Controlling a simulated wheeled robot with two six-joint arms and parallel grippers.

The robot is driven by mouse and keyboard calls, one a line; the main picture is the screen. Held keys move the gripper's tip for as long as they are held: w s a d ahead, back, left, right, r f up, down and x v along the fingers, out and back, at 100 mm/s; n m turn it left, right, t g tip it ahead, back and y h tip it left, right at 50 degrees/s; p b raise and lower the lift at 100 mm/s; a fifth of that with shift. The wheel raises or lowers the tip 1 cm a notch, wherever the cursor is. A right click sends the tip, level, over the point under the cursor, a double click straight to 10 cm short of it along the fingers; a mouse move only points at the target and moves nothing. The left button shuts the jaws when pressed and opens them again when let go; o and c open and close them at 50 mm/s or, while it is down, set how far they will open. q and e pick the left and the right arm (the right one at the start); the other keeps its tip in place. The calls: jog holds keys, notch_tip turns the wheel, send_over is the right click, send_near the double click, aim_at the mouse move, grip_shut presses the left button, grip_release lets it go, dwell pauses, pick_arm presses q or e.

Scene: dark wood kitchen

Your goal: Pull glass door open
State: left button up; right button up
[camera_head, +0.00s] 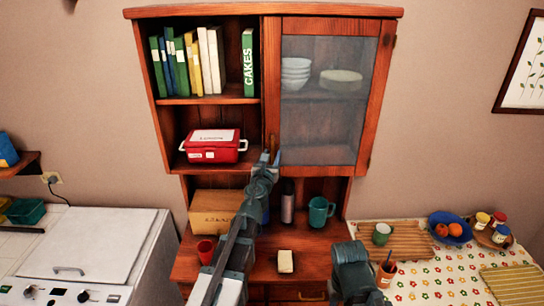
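The glass door (328,110) is the wood-framed right door of the wall cabinet, and it looks closed. Its small handle (272,142) is on the left side of the frame, near the bottom. My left gripper (271,157) reaches up from below, with its fingertips just under the handle in the picture. The two fingertips look apart with nothing between them. I cannot tell whether they touch the handle. Part of my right arm shows at the bottom right of centre, but its gripper fingers do not show.
Bowls (295,73) stand behind the glass. Below stand a wooden box (215,211), a teal mug (320,211) and a red cup (206,251). Space before the door looks free.

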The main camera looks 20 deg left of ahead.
pick_arm(q)
grip_shut()
dwell(1.2)
